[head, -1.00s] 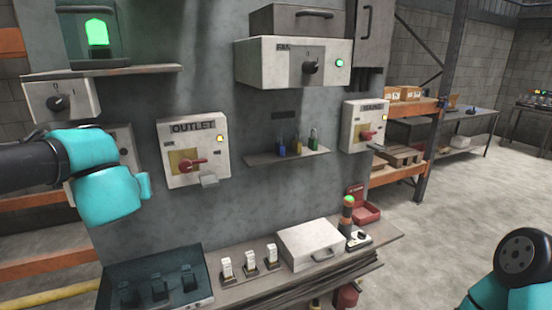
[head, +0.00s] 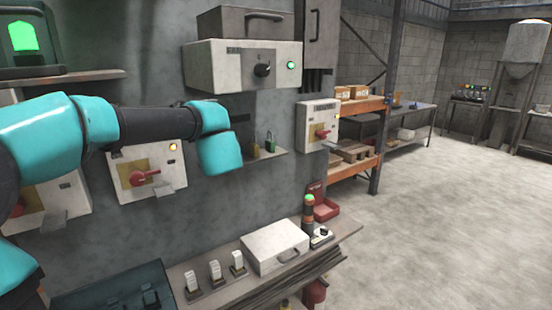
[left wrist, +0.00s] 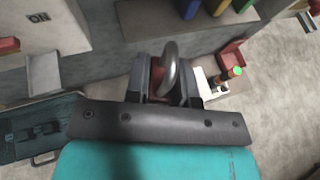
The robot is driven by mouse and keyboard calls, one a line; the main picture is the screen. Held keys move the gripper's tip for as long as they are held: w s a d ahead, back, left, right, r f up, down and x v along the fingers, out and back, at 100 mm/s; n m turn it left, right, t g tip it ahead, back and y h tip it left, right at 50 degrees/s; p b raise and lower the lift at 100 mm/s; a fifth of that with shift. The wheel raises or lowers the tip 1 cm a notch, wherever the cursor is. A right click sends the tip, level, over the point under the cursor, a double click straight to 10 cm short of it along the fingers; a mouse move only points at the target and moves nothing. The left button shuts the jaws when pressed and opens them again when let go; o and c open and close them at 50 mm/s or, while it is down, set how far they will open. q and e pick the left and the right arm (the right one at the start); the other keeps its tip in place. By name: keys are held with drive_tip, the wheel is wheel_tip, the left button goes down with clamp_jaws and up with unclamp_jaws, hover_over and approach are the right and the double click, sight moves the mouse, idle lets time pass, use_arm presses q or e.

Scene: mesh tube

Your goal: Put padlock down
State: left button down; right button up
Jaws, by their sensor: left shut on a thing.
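My left gripper (left wrist: 164,85) is shut on a padlock with a grey shackle (left wrist: 171,60) and a red body, of which only a little shows between the fingers. In the head view my left wrist covers the fingers and the held padlock. A small wall shelf (left wrist: 140,22) lies just beyond the gripper in the wrist view, its left part bare. In the head view the green padlock (head: 269,144) shows beside my wrist. My right gripper is out of view.
A red-handled switch box (head: 150,172) is left of the shelf, and another box (head: 318,128) is to its right. Below, a bench holds a white case (head: 274,246), several white-topped switches (head: 215,271) and a signal light (head: 308,207).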

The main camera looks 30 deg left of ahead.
use_arm(q)
drive_tip(key=shift+w+d, duration=0.1)
drive_tip(key=shift+w, duration=0.15)
drive_tip(key=shift+w+a, duration=0.15)
drive_tip(key=shift+a, duration=0.2)
drive_tip(key=w+a, duration=0.3)
drive_tip(key=w+a+f, duration=0.1)
drive_tip(key=w+a, duration=0.2)
drive_tip(key=a, duration=0.1)
drive_tip(key=w+a, duration=0.3)
drive_tip(key=w, duration=0.1)
drive_tip(key=shift+a+f, duration=0.15)
drive_tip(key=shift+a, duration=0.1)
drive_tip(key=shift+w+a, duration=0.15)
drive_tip(key=shift+a, duration=0.1)
drive_tip(key=shift+a+f, duration=0.1)
drive_tip(key=shift+f, duration=1.7)
drive_tip(key=shift+w+f, duration=0.1)
drive_tip(key=shift+f, duration=0.05)
